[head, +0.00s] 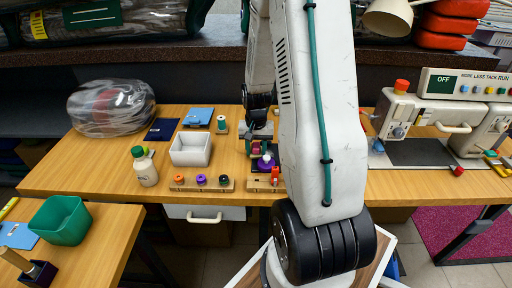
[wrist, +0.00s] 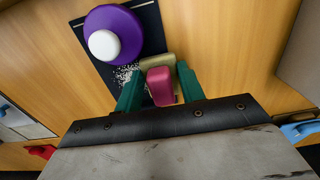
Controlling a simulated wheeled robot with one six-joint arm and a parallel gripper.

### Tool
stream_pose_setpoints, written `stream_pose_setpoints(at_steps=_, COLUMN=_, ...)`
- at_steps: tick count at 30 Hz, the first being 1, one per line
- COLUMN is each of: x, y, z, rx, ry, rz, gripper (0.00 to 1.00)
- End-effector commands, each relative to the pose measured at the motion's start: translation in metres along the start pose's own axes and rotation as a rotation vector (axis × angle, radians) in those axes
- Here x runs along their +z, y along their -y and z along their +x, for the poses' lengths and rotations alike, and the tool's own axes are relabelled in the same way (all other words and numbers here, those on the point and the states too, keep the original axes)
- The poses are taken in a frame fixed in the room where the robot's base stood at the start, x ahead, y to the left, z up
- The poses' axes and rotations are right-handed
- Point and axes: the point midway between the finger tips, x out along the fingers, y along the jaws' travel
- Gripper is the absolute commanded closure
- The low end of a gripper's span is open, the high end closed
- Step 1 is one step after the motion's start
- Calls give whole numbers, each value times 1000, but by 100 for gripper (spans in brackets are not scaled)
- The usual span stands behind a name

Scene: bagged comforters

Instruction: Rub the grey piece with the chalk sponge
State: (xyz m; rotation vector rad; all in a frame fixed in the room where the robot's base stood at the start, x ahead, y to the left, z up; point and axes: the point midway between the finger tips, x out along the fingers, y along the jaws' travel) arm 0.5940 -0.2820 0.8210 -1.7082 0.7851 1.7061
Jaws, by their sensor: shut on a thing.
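My gripper (wrist: 159,84) is shut on a pink block with a tan part at its far side, which looks like the chalk sponge (wrist: 160,88). The dark grey piece (wrist: 150,30) lies flat on the table beneath it, with white specks beside the sponge. A purple disc with a white knob (wrist: 113,34) rests on the piece, beside the sponge and apart from it. In the head view my gripper (head: 259,138) is low over the table, partly behind my arm. I cannot tell whether the sponge touches the piece.
A white bin (head: 191,150), a bottle (head: 145,167) and a wooden rack with knobs (head: 201,184) stand left of my gripper. A bagged bundle (head: 110,108) lies farther left. A sewing machine (head: 420,115) stands at the right.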

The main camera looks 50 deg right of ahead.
Motion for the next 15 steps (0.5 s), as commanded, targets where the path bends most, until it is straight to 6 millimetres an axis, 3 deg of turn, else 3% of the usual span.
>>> stream_pose_setpoints(at_steps=9, x=0, y=-2, z=3, rx=0, ry=0, rz=0, gripper=83)
stream_pose_setpoints(at_steps=15, x=0, y=-14, z=3, rx=0, ry=0, rz=3, gripper=83)
